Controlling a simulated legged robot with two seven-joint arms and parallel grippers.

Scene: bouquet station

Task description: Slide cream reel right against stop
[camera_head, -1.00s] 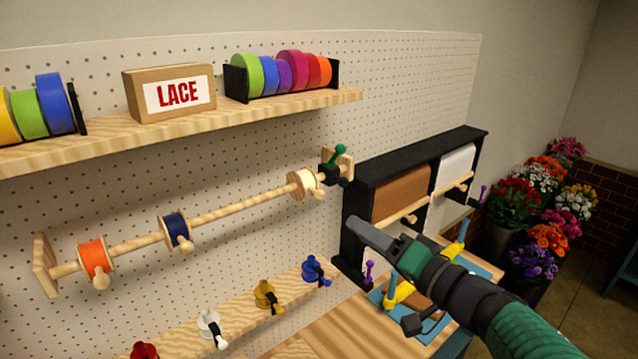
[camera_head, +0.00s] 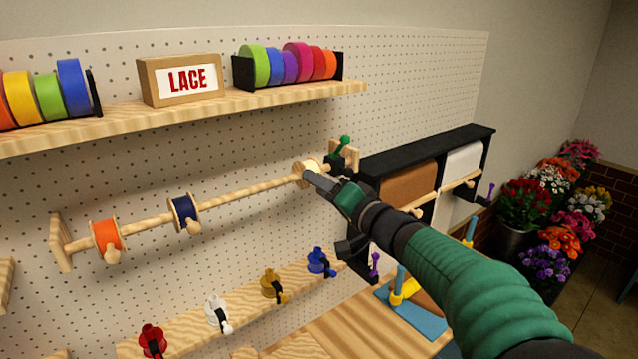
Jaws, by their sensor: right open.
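The cream reel (camera_head: 304,172) is on the wooden rod (camera_head: 246,191) near its right end, partly hidden behind my right gripper. The black stop with a green knob (camera_head: 341,153) is at the rod's right end, just right of the reel. Whether reel and stop touch cannot be told. My right gripper (camera_head: 313,184) is open, with its fingertips at the reel's lower front. Whether it touches the reel is unclear. My left gripper is not in view.
An orange reel (camera_head: 106,237) and a navy reel (camera_head: 184,212) sit further left on the rod. Pegs with coloured clamps (camera_head: 272,284) line the rail below. A paper-roll rack (camera_head: 424,152) stands at right.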

